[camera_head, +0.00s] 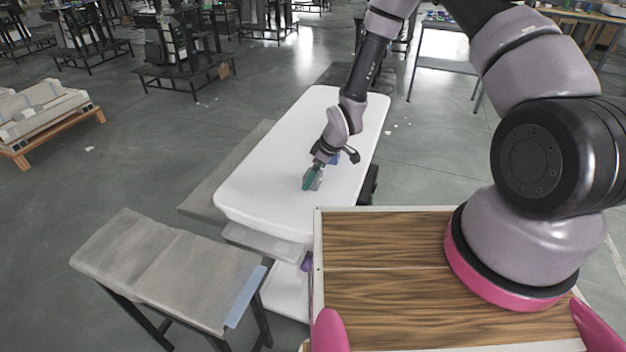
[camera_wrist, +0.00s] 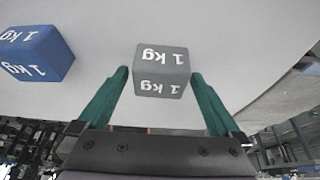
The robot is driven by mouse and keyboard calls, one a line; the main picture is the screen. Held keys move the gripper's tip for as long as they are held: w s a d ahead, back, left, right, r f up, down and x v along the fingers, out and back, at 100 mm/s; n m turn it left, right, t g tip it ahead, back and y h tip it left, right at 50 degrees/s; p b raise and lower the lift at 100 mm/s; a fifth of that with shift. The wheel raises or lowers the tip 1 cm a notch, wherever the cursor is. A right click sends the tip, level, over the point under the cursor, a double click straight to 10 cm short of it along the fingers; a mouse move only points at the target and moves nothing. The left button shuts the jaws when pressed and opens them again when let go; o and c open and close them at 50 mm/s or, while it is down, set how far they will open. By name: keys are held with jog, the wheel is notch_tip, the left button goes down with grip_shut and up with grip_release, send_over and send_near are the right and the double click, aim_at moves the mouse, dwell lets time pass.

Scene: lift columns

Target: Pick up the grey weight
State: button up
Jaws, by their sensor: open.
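The grey weight (camera_wrist: 162,72) is a cube marked "1 kg" in white. In the wrist view it sits on the white table top, between and just beyond the two green fingertips. My gripper (camera_wrist: 160,88) is open, with a finger on each side of the cube; I cannot tell whether either one touches it. In the head view my gripper (camera_head: 312,178) is low over the white table (camera_head: 260,180), and the grey weight (camera_head: 318,183) is mostly hidden by the fingers.
A blue cube (camera_wrist: 35,53), also marked "1 kg", sits left of the grey one in the wrist view. A grey bench (camera_head: 165,265) stands at the lower left. Much of the white top is clear. Shelving and racks (camera_head: 180,50) stand far back.

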grip_shut()
jog(key=shift+r, duration=0.1)
